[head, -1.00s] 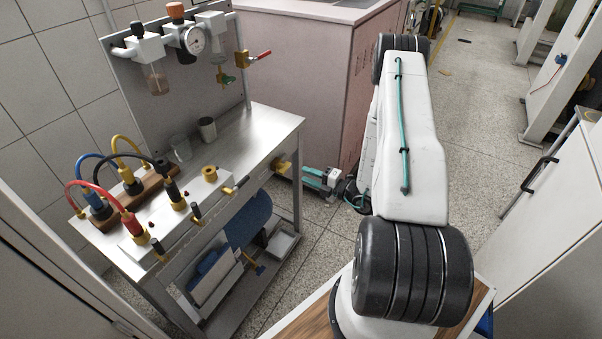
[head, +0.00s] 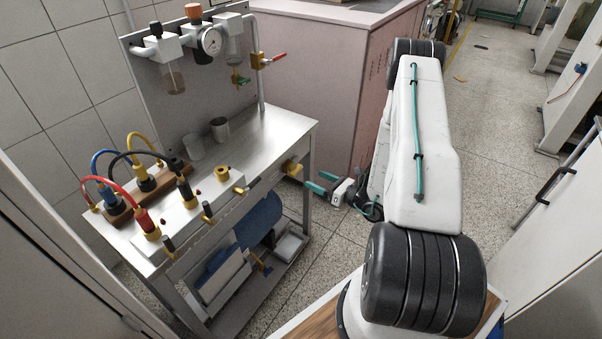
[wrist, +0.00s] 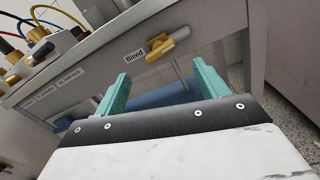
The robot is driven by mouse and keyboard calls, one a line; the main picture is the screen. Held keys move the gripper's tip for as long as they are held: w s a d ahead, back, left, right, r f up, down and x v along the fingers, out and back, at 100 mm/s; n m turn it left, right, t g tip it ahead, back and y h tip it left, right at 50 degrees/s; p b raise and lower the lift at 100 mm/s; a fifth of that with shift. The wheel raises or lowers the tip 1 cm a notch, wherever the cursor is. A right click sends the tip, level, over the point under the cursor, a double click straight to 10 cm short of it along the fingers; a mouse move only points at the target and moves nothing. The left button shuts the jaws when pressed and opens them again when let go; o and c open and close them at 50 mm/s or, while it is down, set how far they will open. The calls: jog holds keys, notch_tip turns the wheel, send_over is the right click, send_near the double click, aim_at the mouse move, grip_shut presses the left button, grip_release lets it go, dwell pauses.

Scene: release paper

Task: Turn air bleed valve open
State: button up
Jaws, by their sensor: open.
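The air bleed valve has a yellow handle (wrist: 168,45) on the bench's front panel, beside a label (wrist: 134,56) reading "Bleed". Its handle is tilted, rising to the right. In the head view the yellow valve (head: 293,168) sticks out near the right end of the bench front. My gripper (head: 319,181) is open and empty, its teal fingers pointing at the bench, a little right of and below the valve. In the wrist view my gripper (wrist: 161,70) has its fingers apart, with the handle beyond and slightly above the gap. Nothing touches the handle.
The metal bench (head: 262,130) holds hoses, a white manifold (head: 190,208) and two cups. A gauge panel (head: 195,85) with a red-handled valve stands at its back. A pink cabinet (head: 320,75) is behind my arm. Bare floor (head: 318,235) lies between bench and my base.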

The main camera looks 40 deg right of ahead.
aim_at(295, 169)
jog(key=w+a+n, duration=0.2)
jog(key=w+n, duration=0.2)
jog(key=w, duration=0.3)
jog(key=shift+w+a, duration=0.15)
jog(key=shift+a, duration=0.2)
